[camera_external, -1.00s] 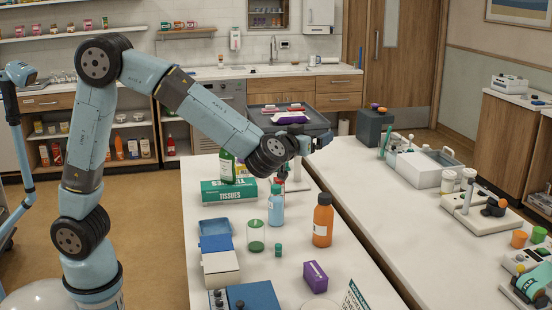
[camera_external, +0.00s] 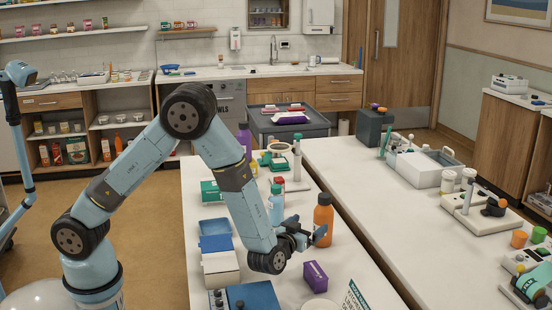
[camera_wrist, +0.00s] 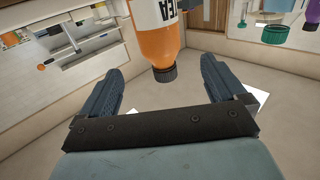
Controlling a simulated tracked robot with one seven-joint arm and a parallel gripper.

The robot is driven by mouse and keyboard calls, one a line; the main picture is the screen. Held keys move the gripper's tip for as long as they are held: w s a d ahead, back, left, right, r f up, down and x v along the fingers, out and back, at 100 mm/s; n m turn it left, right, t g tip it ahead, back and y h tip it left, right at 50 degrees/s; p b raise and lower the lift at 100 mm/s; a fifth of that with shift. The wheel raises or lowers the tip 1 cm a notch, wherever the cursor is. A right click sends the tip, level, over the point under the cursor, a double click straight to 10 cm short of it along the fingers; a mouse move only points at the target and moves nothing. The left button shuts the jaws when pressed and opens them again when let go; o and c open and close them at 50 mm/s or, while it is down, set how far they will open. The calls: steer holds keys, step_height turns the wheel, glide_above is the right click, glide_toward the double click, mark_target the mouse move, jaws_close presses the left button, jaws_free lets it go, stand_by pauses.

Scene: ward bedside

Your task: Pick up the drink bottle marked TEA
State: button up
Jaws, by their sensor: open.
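The drink bottle marked TEA is orange with a dark cap and stands upright on the white table (camera_external: 345,262) in the external view (camera_external: 323,214). In the wrist view the bottle (camera_wrist: 160,45) appears upside down, with part of its white label reading TEA at the top edge. My gripper (camera_external: 316,234) is low over the table, beside the bottle and on its near side. In the wrist view my gripper (camera_wrist: 163,67) is open and empty, its two fingers spread to either side of the cap. The bottle lies beyond the fingertips, apart from them.
A light-blue bottle (camera_external: 276,204) stands left of the orange bottle, close to my forearm. A purple box (camera_external: 315,277) lies just in front of my gripper. Blue trays (camera_external: 214,243) sit at the left. The table right of the bottle is clear.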

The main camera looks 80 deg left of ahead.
mark_target(326, 214)
steer(key=x, duration=0.4)
steer(key=f+x, duration=0.1)
steer(key=x, duration=0.7)
steer(key=shift+f, duration=0.2)
steer(key=shift+c, duration=0.2)
steer(key=c, duration=1.2)
